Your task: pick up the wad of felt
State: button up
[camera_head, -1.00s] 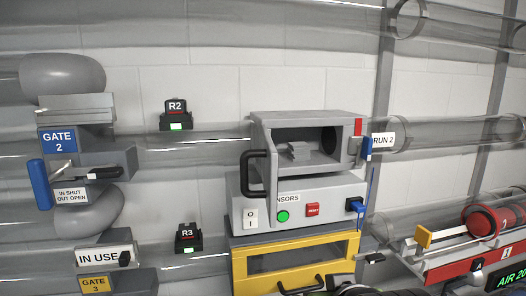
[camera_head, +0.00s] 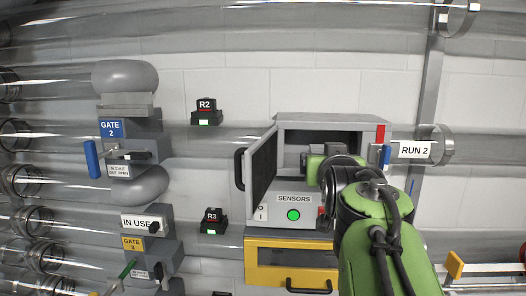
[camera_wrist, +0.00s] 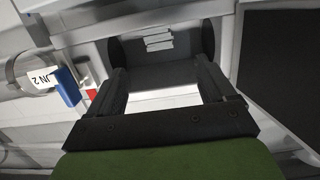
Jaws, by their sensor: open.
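The wad of felt is probably the light grey layered piece (camera_wrist: 158,40) in the wrist view, lying inside the open chamber of the grey box (camera_head: 330,122). My gripper (camera_wrist: 160,68) is open, its two dark fingers spread at the chamber mouth. The piece shows beyond the fingertips, roughly centred between them, and nothing is held. Any gap to it is hard to judge. In the head view my green arm covers the right part of the chamber, and I cannot make out the felt clearly there.
The box's door (camera_head: 262,172) stands open on the left in the head view. A RUN 2 sign (camera_head: 415,149) and blue lever (camera_head: 386,155) flank the chamber's right side. The sensor panel (camera_head: 277,211) and yellow drawer (camera_head: 262,262) lie below. Clear tubes run along the wall.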

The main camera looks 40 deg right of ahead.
aim_at(319, 151)
jog(key=p+x, duration=0.1)
jog(key=x, duration=0.6)
jog(key=shift+w+d+p, duration=0.2)
jog(key=shift+d+p, duration=0.15)
jog(key=p+x, duration=0.2)
jog(key=x, duration=0.2)
jog(key=shift+w+d+r, duration=0.15)
jog(key=shift+w+d, duration=0.1)
jog(key=shift+w, duration=0.15)
jog(key=shift+w+d, duration=0.2)
jog(key=shift+s+a, duration=0.15)
jog(key=shift+c, duration=0.3)
jog(key=shift+a, duration=0.1)
jog(key=shift+c, duration=1.3)
jog(key=shift+f, duration=0.2)
jog(key=c, duration=0.7)
